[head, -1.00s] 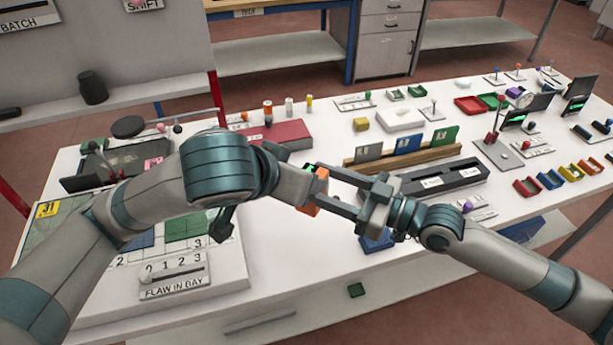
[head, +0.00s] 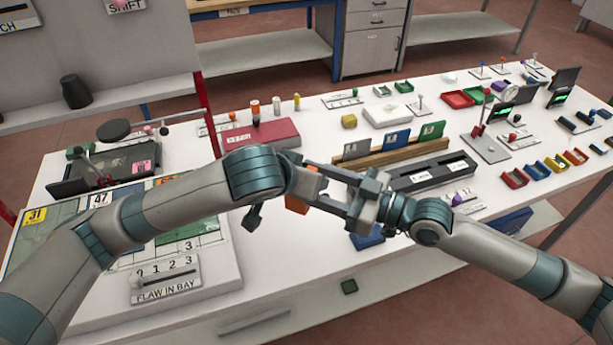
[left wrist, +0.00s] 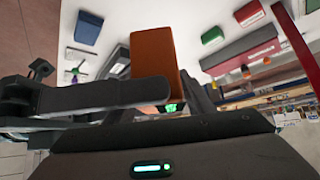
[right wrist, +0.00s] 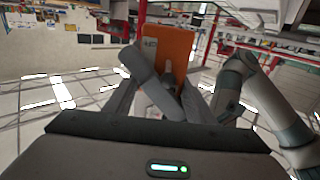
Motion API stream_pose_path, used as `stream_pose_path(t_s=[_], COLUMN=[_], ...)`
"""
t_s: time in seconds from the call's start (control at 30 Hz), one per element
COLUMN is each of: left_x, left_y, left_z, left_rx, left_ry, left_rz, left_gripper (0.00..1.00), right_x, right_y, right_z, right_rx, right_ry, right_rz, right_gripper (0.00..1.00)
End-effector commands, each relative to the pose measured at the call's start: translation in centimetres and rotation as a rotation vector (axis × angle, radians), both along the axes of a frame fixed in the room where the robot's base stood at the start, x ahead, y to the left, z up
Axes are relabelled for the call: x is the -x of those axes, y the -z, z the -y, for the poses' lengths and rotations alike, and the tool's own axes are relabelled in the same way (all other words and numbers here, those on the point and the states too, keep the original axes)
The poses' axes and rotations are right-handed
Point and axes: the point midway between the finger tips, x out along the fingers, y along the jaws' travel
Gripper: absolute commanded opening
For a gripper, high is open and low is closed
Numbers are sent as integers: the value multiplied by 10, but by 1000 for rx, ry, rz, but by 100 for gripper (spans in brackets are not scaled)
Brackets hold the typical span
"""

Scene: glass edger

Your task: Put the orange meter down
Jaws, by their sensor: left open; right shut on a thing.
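The orange meter (head: 297,203) is a small block held above the front of the white table, between my two grippers. My right gripper (head: 312,188) is shut on it. The meter also shows upright in the right wrist view (right wrist: 176,48), between the right fingers, and large in the left wrist view (left wrist: 152,52). My left gripper (head: 303,172) is open and close beside the meter, with its fingers near the right gripper's fingers. The left fingertips are partly hidden in the head view, and I cannot tell whether they touch the meter.
Behind the grippers are a red box (head: 262,134), a wooden rack (head: 385,158) with upright cards and a dark slotted tray (head: 436,172). A blue bin (head: 367,237) sits near the front edge. A raised board (head: 190,288) fills the left front. Bare white table lies around (head: 285,265).

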Motion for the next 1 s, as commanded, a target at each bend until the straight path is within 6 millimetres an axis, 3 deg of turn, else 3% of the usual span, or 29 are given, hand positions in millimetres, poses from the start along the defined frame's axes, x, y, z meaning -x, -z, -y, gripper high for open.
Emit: stream_pose_path(t_s=[0.33, 0.37, 0.5, 0.53, 0.57, 0.63, 1.0], left_x=[-2, -2, -2, -2, -2, -2, -2], left_y=[2, 2, 2, 2, 1, 1, 1], left_z=[1, 1, 1, 1, 1, 1, 1], left_rx=[0, 0, 0, 0, 1, 1, 1], left_ry=[0, 0, 0, 0, 0, 0, 0], left_rz=[1, 1, 1, 1, 2, 2, 2], left_gripper=[48, 46, 13, 10, 10, 10, 10], right_x=[0, 0, 0, 0, 0, 0, 0], right_y=[-1, -1, -1, -1, -1, -1, 0], right_z=[0, 0, 0, 0, 0, 0, 1], right_rx=[-1, -1, -1, -1, -1, 0, 0], right_ry=[0, 0, 0, 0, 0, 0, 0], right_rz=[2, 2, 2, 2, 2, 1, 0], right_gripper=[21, 21, 21, 21, 52, 69, 72])
